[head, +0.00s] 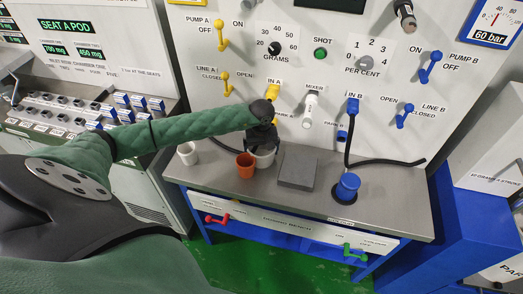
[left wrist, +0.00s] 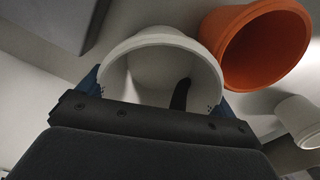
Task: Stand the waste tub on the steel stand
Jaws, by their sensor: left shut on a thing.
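My left gripper (head: 262,138) reaches down over the bench and is shut on a white tub (head: 265,158). In the left wrist view the tub (left wrist: 160,52) sits between the two fingers, its open mouth in view and a dark finger-like shape inside it. No label on it can be read, and I cannot tell whether its base touches the bench. A flat grey block (head: 298,167), which looks like the steel stand, lies just right of the tub with its top bare. My right gripper is not in view.
An orange tub (head: 245,166) stands close beside the held tub on its left. A smaller white cup (head: 188,153) is further left. A blue cup (head: 347,186) stands on a dark round spot at right, near a black hose (head: 385,162). The panel rises behind the bench.

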